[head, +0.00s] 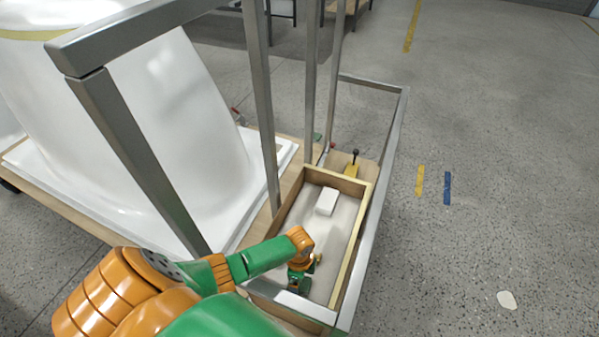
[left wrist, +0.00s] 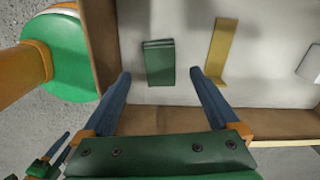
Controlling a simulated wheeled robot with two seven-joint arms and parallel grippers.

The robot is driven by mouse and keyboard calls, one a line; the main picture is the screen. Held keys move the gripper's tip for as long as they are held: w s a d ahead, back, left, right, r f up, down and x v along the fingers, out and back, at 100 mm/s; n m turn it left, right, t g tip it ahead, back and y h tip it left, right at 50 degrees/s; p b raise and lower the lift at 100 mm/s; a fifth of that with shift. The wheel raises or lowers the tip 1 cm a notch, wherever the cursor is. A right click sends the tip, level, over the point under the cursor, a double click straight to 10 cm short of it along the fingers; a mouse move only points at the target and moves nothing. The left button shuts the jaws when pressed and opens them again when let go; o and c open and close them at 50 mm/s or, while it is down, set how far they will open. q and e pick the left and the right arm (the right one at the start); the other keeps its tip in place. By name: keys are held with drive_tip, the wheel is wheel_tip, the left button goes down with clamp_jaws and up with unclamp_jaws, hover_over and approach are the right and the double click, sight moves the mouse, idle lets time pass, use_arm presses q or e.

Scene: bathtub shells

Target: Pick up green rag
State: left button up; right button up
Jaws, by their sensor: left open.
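The green rag (left wrist: 159,63) is a small folded dark green rectangle on the pale floor of a wooden box (head: 357,237). In the left wrist view it lies near the box's wooden wall (left wrist: 200,122). My left gripper (left wrist: 160,74) is open and empty, with its two blue fingers apart on either side of the rag in the picture; I cannot tell its height above it. In the head view my left arm reaches into the near end of the box, and I cannot make out the rag there. What seems to be my right gripper (left wrist: 55,147) shows at the lower left corner of the wrist view.
A yellow bracket (left wrist: 220,52) lies right of the rag. A white block (head: 327,201) stands farther along the box. Grey metal posts (head: 263,105) and rails frame the cart around the box. A large white tub shell (head: 190,130) stands at left. Open floor lies right.

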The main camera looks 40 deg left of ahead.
use_arm(q)
wheel_tip(320, 180, down, 5)
drive_tip(key=b, duration=0.2)
drive_tip(key=shift+f+b, duration=0.15)
drive_tip(key=shift+b, duration=0.25)
drive_tip(key=c, duration=1.5)
drive_tip(key=shift+o, duration=0.2)
wheel_tip(320, 180, up, 28)
drive_tip(key=p, duration=2.8)
drive_tip(key=shift+r+p, duration=0.2)
drive_tip(key=shift+p, duration=0.15)
drive_tip(key=shift+f, duration=0.1)
